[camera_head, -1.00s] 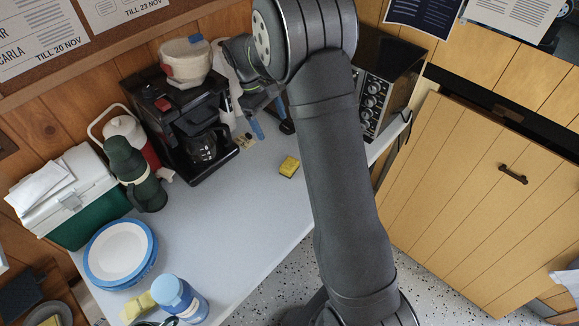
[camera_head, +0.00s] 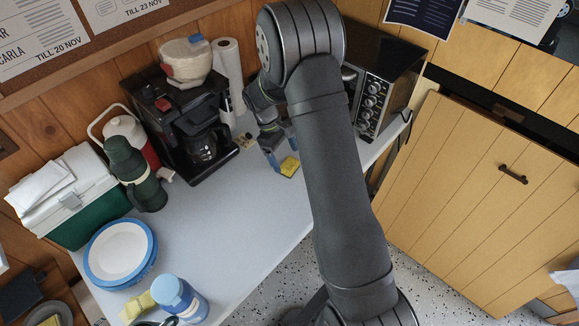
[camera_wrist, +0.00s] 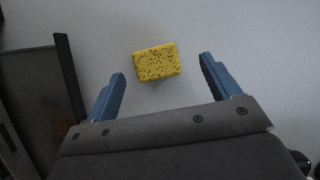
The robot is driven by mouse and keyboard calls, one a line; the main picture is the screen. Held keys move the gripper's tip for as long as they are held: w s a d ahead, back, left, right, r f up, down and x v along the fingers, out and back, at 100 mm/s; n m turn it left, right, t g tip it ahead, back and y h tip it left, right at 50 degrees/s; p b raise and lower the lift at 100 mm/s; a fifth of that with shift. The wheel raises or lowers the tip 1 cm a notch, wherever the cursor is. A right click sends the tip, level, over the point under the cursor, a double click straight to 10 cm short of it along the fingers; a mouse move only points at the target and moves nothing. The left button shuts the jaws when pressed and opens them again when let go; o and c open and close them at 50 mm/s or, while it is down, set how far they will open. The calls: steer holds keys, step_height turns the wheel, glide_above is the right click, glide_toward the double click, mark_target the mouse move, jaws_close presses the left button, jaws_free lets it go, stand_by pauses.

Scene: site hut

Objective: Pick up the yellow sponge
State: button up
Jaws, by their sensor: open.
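The yellow sponge (camera_head: 289,166) lies on the pale counter (camera_head: 228,215), to the right of the coffee maker. In the wrist view the sponge (camera_wrist: 156,62) lies flat, a little tilted, beyond and between the two blue fingertips. My gripper (camera_head: 283,160) is close above the sponge in the head view, with its fingers pointing down. In the wrist view my gripper (camera_wrist: 162,70) is open, with nothing between its fingers, and the sponge looks narrower than the gap. I cannot tell the exact height of the fingertips above the counter.
The black coffee maker (camera_head: 190,130) stands just left of my gripper, and a paper towel roll (camera_head: 229,78) behind it. A microwave (camera_head: 378,92) is at the right. Plates (camera_head: 120,252) and a blue-capped bottle (camera_head: 180,299) are near the front. The mid-counter is clear.

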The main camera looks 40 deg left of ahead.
mark_target(290, 164)
steer(key=x, duration=0.4)
steer(key=shift+w+a+f, duration=0.1)
steer(key=shift+w+f, duration=0.2)
steer(key=shift+f, duration=0.15)
steer(key=c, duration=1.1)
steer(key=shift+o, duration=0.2)
steer(key=shift+r, duration=0.15)
steer(key=shift+r, duration=0.3)
steer(key=r, duration=0.3)
steer(key=shift+w+d+r, duration=0.15)
steer(key=shift+d+r, duration=0.05)
steer(key=shift+r, duration=0.15)
steer(key=w+d+r, duration=0.4)
steer(key=d+r, duration=0.2)
steer(key=d, duration=0.4)
steer(key=shift+w+d+r, duration=0.15)
steer(key=shift+w+r, duration=0.05)
